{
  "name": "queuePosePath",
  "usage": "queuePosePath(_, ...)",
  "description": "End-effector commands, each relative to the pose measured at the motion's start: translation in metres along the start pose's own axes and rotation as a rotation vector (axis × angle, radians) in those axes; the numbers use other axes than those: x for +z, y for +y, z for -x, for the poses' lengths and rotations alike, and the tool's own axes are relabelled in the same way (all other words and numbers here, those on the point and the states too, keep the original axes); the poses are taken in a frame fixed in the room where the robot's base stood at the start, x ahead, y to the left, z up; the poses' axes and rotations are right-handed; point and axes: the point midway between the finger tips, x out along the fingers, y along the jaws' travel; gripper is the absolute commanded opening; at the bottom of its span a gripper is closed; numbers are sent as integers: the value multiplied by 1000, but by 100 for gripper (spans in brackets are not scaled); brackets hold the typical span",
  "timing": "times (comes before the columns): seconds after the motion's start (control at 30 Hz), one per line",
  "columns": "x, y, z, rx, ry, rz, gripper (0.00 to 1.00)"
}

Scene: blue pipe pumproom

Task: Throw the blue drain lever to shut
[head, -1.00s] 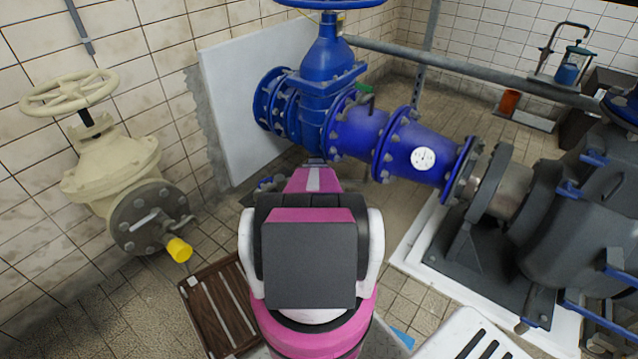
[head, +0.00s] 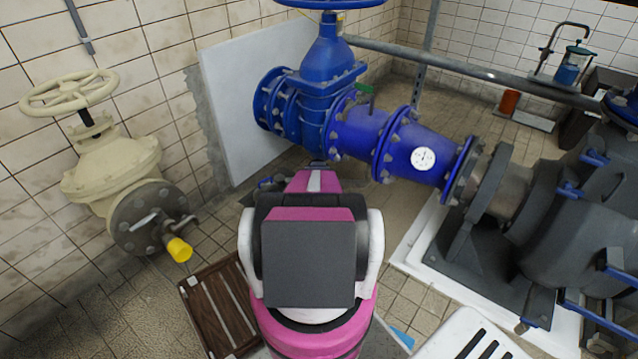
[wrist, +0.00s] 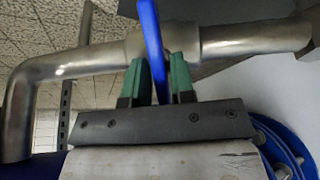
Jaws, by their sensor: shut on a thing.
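The blue drain lever (wrist: 153,40) shows in the wrist view as a narrow blue handle, seen nearly edge-on. It stands in front of a bare metal pipe (wrist: 230,42) with a valve body. My gripper (wrist: 158,80) has green fingertips, one on each side of the lever, and is shut on it. The top of the lever reaches past the fingertips and out of the picture. In the head view my pink and grey arm hides the gripper and the lever.
A cream handwheel valve (head: 110,165) with a yellow-capped outlet is at left. A dark pump (head: 580,220) fills the right. A slatted wooden piece (head: 215,305) lies on the floor.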

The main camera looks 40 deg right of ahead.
Motion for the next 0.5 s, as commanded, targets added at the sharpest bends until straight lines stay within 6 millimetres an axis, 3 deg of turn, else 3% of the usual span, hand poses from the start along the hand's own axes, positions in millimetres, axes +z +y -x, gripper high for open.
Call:
queuePosePath(0.37, 0, 0, 0, -17, 0, -43, 0)
queuePosePath(0.4, 0, 0, 0, -17, 0, -43, 33)
queuePosePath(0.43, 0, 0, 0, -17, 0, -43, 38)
queuePosePath(0.5, 0, 0, 0, -17, 0, -43, 38)
